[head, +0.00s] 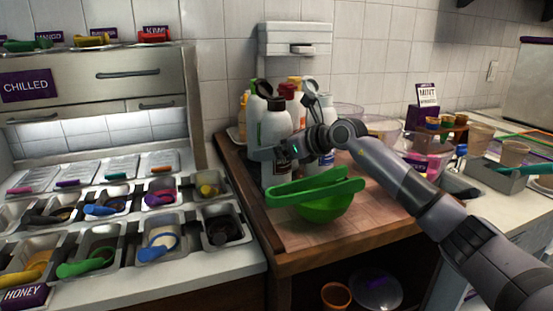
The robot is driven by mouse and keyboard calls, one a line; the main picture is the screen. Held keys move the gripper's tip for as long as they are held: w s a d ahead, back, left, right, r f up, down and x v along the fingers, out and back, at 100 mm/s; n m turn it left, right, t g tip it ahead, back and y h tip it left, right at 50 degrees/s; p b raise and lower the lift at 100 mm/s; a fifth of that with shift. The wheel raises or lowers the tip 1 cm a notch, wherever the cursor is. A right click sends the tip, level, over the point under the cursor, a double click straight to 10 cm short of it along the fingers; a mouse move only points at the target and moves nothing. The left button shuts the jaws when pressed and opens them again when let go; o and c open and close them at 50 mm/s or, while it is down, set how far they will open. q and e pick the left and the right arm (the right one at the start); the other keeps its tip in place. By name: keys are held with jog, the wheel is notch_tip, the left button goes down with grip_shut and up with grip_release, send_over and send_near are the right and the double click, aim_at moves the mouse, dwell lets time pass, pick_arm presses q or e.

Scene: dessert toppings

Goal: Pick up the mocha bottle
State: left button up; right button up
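Several squeeze bottles stand in a cluster on the wooden counter. The front white bottle (275,124) has a dark cap and a dark label low down; I cannot read the label or tell which bottle is the mocha one. Another white bottle (325,114) stands to its right, partly hidden by my arm. My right gripper (276,153) reaches in from the right, level with the front bottle's lower half. Its fingers are small and dark here, so I cannot tell whether they are open, touching or gripping. My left gripper is out of view.
Topping bins (162,236) with coloured scoops fill the left counter. Cups and a mint sign (427,95) stand right. Some bare wooden counter (380,232) shows.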

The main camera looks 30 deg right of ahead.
jog(key=c, duration=0.8)
jog(key=shift+w+r, duration=0.15)
jog(key=shift+r, duration=0.75)
notch_tip(320, 180, up, 17)
jog(key=p, duration=0.2)
send_over(277, 99)
jog(key=shift+a+r, duration=0.15)
jog(key=o, duration=0.4)
jog(key=shift+s+r, duration=0.2)
jog(key=shift+r, duration=0.3)
jog(key=c, duration=0.4)
jog(key=shift+r, duration=0.2)
jog(key=shift+r+p, duration=0.1)
jog(key=shift+p, duration=0.2)
notch_tip(277, 99, up, 7)
jog(key=p, duration=0.7)
